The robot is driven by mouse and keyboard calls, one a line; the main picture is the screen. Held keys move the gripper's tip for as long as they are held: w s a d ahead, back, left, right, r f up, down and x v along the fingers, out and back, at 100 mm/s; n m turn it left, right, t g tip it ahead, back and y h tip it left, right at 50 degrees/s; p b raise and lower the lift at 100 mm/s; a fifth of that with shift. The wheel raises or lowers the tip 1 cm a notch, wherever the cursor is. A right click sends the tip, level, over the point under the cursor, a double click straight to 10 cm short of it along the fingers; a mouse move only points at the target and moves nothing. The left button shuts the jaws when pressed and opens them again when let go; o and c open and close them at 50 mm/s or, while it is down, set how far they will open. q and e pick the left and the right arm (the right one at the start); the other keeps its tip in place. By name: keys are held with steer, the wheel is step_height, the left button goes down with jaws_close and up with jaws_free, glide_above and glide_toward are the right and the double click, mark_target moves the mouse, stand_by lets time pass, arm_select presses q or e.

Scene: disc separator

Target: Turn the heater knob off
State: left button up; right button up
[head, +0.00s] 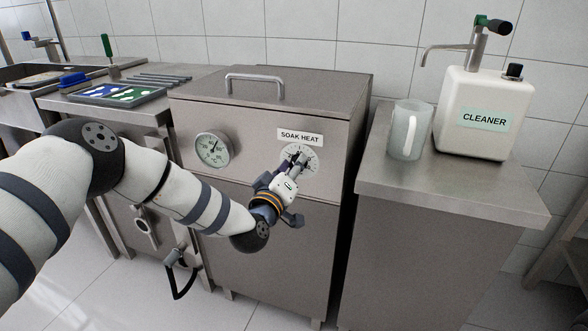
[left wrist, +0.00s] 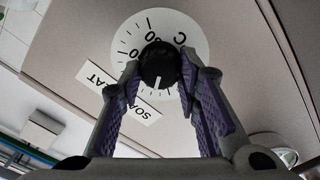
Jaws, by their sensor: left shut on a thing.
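The heater knob (left wrist: 159,66) is black with a white pointer line, on a white round dial (left wrist: 190,32) with printed marks. In the left wrist view, where the dial print is upside down, the pointer points toward the bottom of the picture. The dial also shows in the head view (head: 313,157), below the "SOAK HEAT" label (head: 299,137) on the steel cabinet's front (head: 262,235). My left gripper (head: 295,164) is at the dial, its fingers on either side of the knob and shut on it. In the head view the fingers largely hide the knob. My right gripper is out of view.
A round gauge (head: 212,149) is left of the dial. The cabinet lid has a handle (head: 255,78). A counter (head: 455,185) on the right holds a frosted mug (head: 398,135) and a white cleaner dispenser (head: 478,92). A tray (head: 115,94) lies on the left table.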

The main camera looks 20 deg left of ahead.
arm_select(q)
steer(key=shift+f+n+b, duration=0.2)
steer(key=shift+n+b, duration=1.95)
steer(key=shift+n, duration=2.35)
steer(key=shift+f+n+b, duration=0.15)
steer(key=shift+n+b, duration=2)
steer(key=shift+n, duration=2.35)
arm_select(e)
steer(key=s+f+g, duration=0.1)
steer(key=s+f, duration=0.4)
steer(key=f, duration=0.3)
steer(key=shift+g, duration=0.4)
arm_select(q)
steer(key=o, duration=1.1)
steer(key=shift+o, duration=0.2)
steer(key=s, duration=1.2)
steer(key=shift+a, duration=0.15)
